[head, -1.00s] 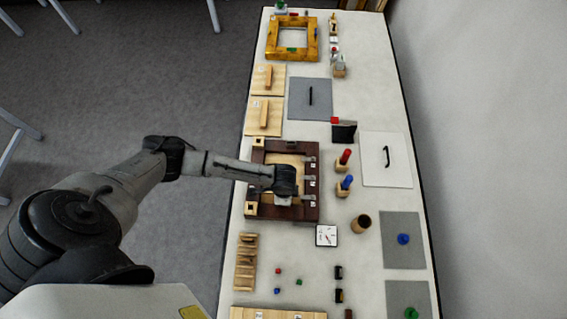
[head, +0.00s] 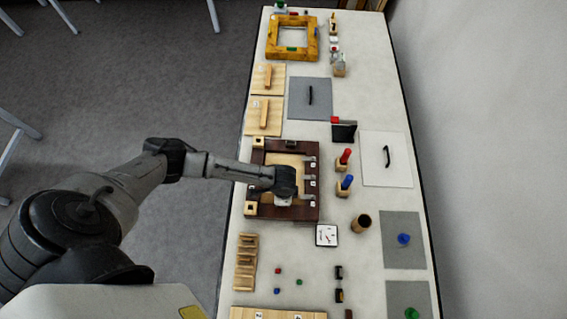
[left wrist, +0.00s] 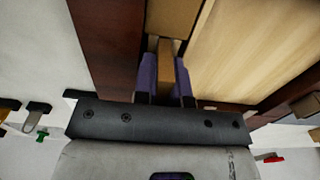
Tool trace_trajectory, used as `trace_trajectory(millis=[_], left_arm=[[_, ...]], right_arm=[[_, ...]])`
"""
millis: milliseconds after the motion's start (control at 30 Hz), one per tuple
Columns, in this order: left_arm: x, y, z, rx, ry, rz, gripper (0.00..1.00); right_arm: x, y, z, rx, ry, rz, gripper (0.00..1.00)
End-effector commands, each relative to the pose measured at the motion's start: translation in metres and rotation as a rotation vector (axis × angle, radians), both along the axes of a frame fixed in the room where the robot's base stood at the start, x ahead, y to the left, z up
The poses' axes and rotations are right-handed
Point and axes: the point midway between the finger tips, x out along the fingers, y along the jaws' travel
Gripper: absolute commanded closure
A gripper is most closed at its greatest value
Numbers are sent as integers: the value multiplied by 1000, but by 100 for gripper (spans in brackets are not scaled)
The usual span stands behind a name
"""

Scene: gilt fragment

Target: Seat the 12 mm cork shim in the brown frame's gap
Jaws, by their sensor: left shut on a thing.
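The brown frame (head: 300,155) lies on the bench with a pale wood panel (head: 283,160) inside it. My left gripper (left wrist: 167,75) is over the frame, partly hidden by its own wrist in the head view. In the left wrist view its purple-padded fingers are shut on a narrow tan strip, the cork shim (left wrist: 183,82). The strip is at the gap between the dark frame rail (left wrist: 108,40) and the pale panel (left wrist: 250,45). A tan block (left wrist: 172,15) lies beyond it. I cannot tell how deep the shim sits. My right gripper is out of view.
A wooden rack (head: 245,262) stands nearer me, and a white dial gauge (head: 326,235) lies beside the frame. Red (head: 345,158) and blue (head: 345,183) handled tools and a brown cup (head: 361,222) stand to the right. Bare bench lies around the small coloured pieces.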

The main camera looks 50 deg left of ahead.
Motion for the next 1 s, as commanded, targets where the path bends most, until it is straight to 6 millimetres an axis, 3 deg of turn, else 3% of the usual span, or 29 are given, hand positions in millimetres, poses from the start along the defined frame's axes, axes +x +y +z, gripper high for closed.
trace_trajectory(millis=[167, 200, 467, 567, 767, 1000], left_arm=[[0, 0, -5, 1, 1, 1, 100], [0, 0, -4, 0, 0, 1, 85], [0, 0, -4, 1, 1, 0, 60], [0, 0, -2, 0, 0, 0, 60], [0, -1, 24, -3, 0, -3, 58], [1, 0, 72, -2, -3, -1, 58]], right_arm=[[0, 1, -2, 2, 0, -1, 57], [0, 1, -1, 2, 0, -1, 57], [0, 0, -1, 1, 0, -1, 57], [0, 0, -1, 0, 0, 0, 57], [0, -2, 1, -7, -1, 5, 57], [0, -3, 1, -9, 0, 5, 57]])
